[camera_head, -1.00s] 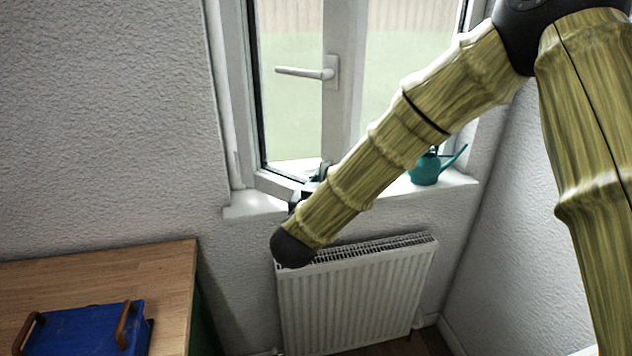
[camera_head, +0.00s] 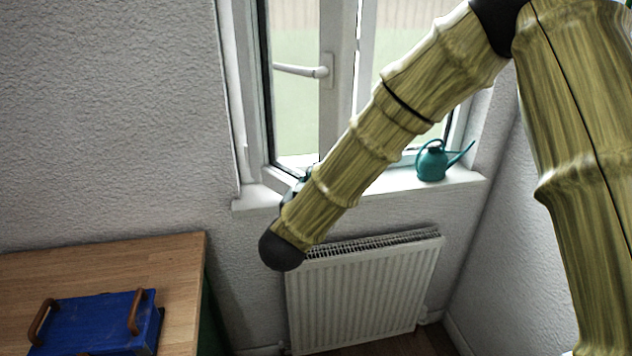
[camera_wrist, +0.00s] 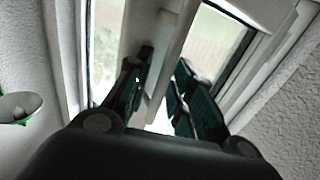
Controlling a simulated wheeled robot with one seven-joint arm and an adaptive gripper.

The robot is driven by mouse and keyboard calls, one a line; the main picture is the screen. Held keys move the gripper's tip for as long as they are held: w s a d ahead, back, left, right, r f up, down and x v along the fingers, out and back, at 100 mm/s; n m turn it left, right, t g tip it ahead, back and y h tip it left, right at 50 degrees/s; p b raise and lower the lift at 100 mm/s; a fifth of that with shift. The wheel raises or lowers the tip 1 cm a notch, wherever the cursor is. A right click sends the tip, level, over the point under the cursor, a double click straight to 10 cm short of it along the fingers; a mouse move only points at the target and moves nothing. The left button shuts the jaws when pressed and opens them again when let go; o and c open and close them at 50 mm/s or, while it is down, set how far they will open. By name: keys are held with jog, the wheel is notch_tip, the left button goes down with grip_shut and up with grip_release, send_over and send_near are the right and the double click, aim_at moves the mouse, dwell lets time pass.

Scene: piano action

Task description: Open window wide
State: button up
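The window sash (camera_head: 340,110) is a white frame around glass, with a white lever handle (camera_head: 303,71) lying level on its right side. A narrow gap shows between the sash's right edge and the white post (camera_head: 367,60), so it looks slightly ajar. My gripper (camera_head: 298,188) is at the sash's lower part in the head view, mostly hidden behind my arm. In the wrist view, my gripper's (camera_wrist: 165,62) two dark fingers are apart, with a white window bar (camera_wrist: 172,55) between or just beyond them. Contact cannot be told.
A teal watering can (camera_head: 431,163) stands on the white sill (camera_head: 395,181), right of my arm. A white radiator (camera_head: 365,295) is below the sill. A wooden table (camera_head: 150,258) with a blue tray (camera_head: 95,322) with brown handles is at lower left. A green-and-white rounded object (camera_wrist: 20,108) shows at the wrist view's left.

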jog(key=shift+a, duration=0.1)
jog(key=s+a, duration=0.2)
jog(key=s, duration=0.9)
jog(key=shift+s, duration=0.4)
jog(key=d+f+n+g+y, duration=0.15)
jog(key=d+f, duration=0.25)
jog(key=f, duration=0.5)
jog(key=d+f+g+y, duration=0.1)
jog(key=d+f+g, duration=0.2)
jog(key=f, duration=0.6)
jog(key=s+d+f+g+y, duration=0.1)
jog(key=s+d+f+g, duration=0.2)
jog(key=f, duration=0.5)
jog(key=s+d+f+g, duration=0.1)
jog(key=s+d+f, duration=0.2)
jog(key=d+f, duration=0.35)
jog(key=s+d+f+g, duration=0.3)
jog(key=s+d+f, duration=0.2)
jog(key=s, duration=0.3)
jog(key=s+d+f+g, duration=0.3)
jog(key=s+d+f, duration=0.2)
jog(key=s, duration=0.4)
jog(key=s+d+f+g, duration=0.3)
jog(key=s+d+f, duration=0.2)
jog(key=s, duration=0.4)
jog(key=shift+s+f, duration=0.2)
jog(key=shift+f, duration=0.45)
